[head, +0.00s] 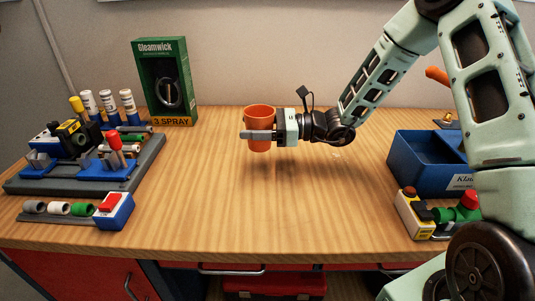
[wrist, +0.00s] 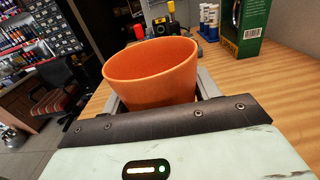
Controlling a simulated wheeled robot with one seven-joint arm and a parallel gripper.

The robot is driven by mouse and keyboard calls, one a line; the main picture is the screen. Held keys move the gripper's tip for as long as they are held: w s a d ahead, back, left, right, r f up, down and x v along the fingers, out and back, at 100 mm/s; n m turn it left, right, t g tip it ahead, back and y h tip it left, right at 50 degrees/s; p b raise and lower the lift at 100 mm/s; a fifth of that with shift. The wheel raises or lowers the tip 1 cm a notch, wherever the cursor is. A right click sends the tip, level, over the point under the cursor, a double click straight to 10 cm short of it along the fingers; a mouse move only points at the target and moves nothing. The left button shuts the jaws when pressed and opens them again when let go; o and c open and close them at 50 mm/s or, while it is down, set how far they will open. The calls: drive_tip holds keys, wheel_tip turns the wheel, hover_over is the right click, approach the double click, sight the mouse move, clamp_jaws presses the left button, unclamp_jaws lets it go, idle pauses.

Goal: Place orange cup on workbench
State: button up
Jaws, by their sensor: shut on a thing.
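The orange cup (head: 260,115) is upright between the fingers of my gripper (head: 262,135), which is shut on it. In the head view the cup is over the middle of the wooden workbench (head: 215,195); a dark shadow lies on the bench in front of and below it, so it seems held above the surface. In the wrist view the cup (wrist: 155,75) fills the middle, with its open rim facing up and the gripper's fingers (wrist: 160,92) on both sides. The cup's inside looks empty where it shows. Its base is hidden in the wrist view.
A green boxed shower spray (head: 163,80) stands at the back left. A grey rack with tools and tubes (head: 85,180) fills the left side. A blue bin (head: 415,172) and a yellow button box (head: 413,215) stand at the right. The bench's middle and front are clear.

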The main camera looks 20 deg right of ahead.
sight(256, 146)
drive_tip(key=shift+f, duration=3)
drive_tip(key=shift+f, duration=0.15)
drive_tip(key=o, duration=1)
drive_tip(key=shift+d+r, duration=0.15)
drive_tip(key=shift+r, duration=0.05)
drive_tip(key=b+v, duration=0.1)
drive_tip(key=v, duration=0.6)
drive_tip(key=shift+s, duration=0.1)
